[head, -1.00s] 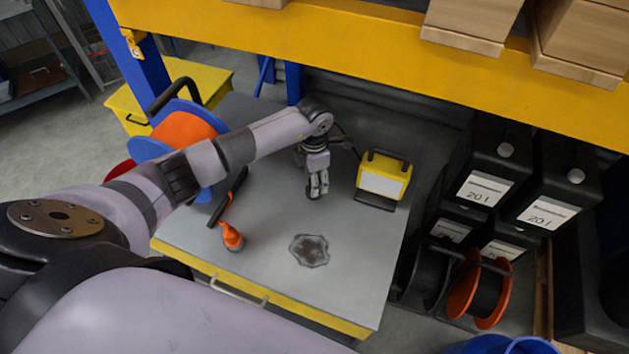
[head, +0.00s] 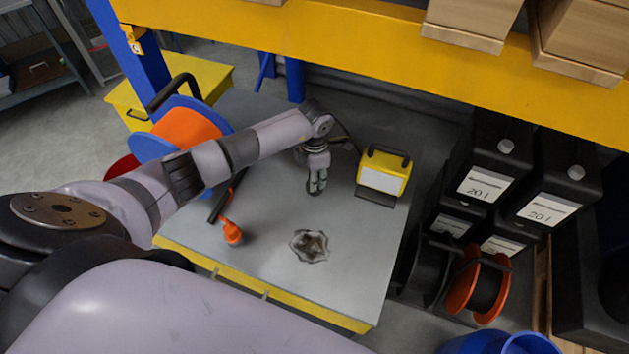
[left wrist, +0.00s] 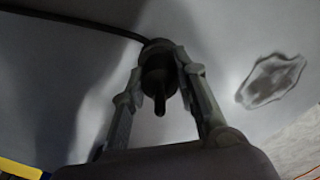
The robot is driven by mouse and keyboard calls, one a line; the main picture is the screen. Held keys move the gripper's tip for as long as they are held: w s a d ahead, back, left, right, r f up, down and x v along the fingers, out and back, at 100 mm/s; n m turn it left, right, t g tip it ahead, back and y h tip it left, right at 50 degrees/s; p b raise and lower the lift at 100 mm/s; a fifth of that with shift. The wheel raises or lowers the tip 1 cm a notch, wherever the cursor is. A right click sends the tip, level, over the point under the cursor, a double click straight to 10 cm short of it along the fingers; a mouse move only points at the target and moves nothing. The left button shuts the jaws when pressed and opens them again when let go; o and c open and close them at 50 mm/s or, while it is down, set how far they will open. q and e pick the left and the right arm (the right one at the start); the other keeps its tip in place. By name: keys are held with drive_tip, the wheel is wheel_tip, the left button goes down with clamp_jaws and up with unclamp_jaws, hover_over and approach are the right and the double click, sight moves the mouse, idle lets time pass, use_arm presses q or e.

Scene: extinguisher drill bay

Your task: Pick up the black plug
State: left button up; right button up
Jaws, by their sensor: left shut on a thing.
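The black plug (left wrist: 158,80) shows in the left wrist view, between the two fingers of my left gripper (left wrist: 158,88). A pin points out of it toward the camera, and a black cable runs from it to the upper left. My left gripper (head: 316,187) is shut on the plug, low over the grey table top. In the head view the fingers mostly hide the plug. I cannot tell whether it touches the table. My right gripper is in neither view.
A yellow work lamp (head: 384,173) stands right of my left gripper. A dark stain (head: 310,246) marks the grey table (head: 270,270). An orange tool (head: 232,232) lies at left, near a cable reel (head: 185,132). Black canisters (head: 497,158) stand at right. A yellow beam (head: 330,40) crosses above.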

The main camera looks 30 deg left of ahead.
use_arm(q)
clamp_jaws()
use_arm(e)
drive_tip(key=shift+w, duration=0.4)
use_arm(q)
drive_tip(key=shift+w+r, duration=0.1)
